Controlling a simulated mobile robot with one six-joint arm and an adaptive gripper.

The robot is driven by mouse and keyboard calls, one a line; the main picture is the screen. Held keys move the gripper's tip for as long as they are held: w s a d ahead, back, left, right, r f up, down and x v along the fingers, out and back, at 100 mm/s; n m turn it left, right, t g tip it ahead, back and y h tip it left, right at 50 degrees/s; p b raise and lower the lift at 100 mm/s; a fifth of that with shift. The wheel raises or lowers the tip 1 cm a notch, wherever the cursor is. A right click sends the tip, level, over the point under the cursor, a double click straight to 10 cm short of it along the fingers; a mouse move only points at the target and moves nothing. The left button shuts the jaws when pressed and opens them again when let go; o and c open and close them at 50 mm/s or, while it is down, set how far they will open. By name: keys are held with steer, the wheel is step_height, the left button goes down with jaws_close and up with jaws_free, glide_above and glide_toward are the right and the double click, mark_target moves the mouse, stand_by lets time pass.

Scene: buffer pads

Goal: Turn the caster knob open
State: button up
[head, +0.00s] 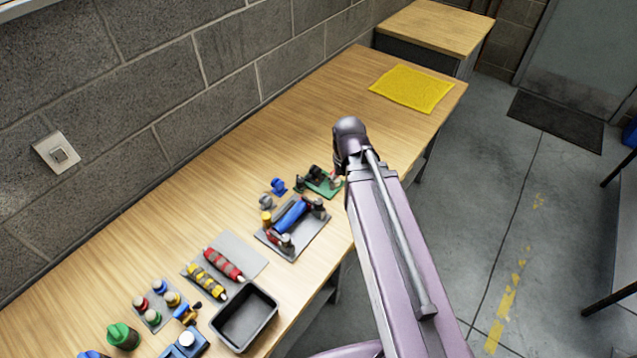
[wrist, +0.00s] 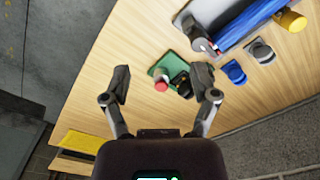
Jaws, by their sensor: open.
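A small green plate (head: 324,188) lies near the table's front edge, just left of my arm in the head view. It carries dark upright parts and a red-topped knob. In the wrist view the green plate (wrist: 170,62), the red knob (wrist: 161,86) and a black part (wrist: 182,82) show between and beyond my fingers. I cannot tell for sure which part is the caster knob. My gripper (wrist: 163,84) is open and empty, its two fingers spread on either side of the plate's parts in the picture. Its height above them is unclear; my arm hides it in the head view.
A grey tray (head: 309,240) with a blue cylinder (head: 292,215) stands left of the green plate. A blue piece (head: 278,186) and a grey piece (head: 266,202) lie behind it. A black bin (head: 264,329) is nearer. Bare tabletop leads to a yellow mat (head: 410,90).

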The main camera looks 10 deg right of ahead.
mark_target(300, 180)
steer(key=w+a+f+m+b, duration=0.1)
steer(key=w+a+m, duration=0.1)
steer(key=w+a, duration=0.3)
steer(key=w+a+f+m+b, duration=0.1)
steer(key=w+a+m, duration=0.1)
steer(key=w+a, duration=0.4)
steer(key=w, duration=0.5)
steer(key=shift+w+f, duration=0.25)
steer(key=shift+w, duration=0.05)
steer(key=shift+f+b, duration=0.2)
steer(key=shift+b, duration=0.15)
step_height(300, 180, down, 13)
steer(key=b, duration=1.3)
steer(key=shift+f, duration=0.2)
jaws_close()
